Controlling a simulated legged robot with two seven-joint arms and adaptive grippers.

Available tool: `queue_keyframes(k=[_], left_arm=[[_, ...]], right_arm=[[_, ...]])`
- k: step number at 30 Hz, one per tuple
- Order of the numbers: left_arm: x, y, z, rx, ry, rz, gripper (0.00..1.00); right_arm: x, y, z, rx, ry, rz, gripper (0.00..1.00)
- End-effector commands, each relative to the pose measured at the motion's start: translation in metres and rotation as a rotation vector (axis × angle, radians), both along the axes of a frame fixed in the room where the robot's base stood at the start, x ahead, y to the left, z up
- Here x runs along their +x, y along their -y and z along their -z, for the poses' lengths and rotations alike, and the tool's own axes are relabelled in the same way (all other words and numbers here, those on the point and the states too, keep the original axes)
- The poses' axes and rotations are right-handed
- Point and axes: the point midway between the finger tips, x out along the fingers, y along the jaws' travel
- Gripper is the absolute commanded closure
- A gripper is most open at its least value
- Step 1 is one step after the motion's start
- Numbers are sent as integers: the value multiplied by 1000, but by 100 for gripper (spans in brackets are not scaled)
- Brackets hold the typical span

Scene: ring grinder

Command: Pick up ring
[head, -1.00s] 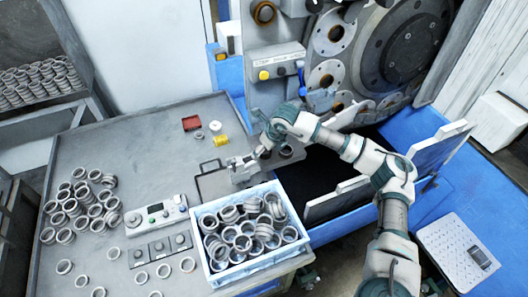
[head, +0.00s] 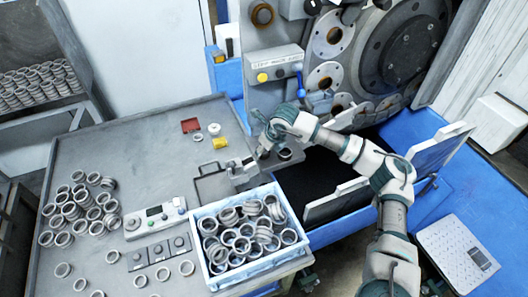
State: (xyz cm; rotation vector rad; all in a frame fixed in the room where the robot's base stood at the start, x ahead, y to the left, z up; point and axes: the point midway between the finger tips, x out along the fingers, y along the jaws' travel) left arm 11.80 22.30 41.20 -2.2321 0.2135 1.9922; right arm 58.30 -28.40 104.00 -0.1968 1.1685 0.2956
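Several grey metal rings (head: 243,244) lie piled in the white-blue crate (head: 207,272) at the table's front right. More rings (head: 75,207) lie loose and stacked on the left of the table. One ring (head: 284,154) sits by the machine, just right of my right gripper. My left gripper is not in view.
A control box (head: 156,217) with buttons stands left of the crate. A red tray (head: 191,125) and a yellow block (head: 220,143) lie at the back. The grinding machine (head: 400,50) rises behind.

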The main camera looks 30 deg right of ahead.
Motion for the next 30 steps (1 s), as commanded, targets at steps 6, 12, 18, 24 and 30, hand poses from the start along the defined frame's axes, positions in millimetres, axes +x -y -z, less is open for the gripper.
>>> queue_keyframes(k=[6, 12, 18, 24, 30], left_arm=[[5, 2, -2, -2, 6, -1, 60], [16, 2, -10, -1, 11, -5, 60], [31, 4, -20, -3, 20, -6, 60], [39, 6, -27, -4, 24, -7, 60], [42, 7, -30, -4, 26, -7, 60]], right_arm=[[-2, 0, -27, 0, 2, -1, 92], [-48, -14, -29, -2, 2, -3, 92], [-102, -33, -34, -2, 2, -4, 92], [-137, -45, -39, 0, 1, -1, 92], [-151, -49, -41, -1, 1, 0, 92]])
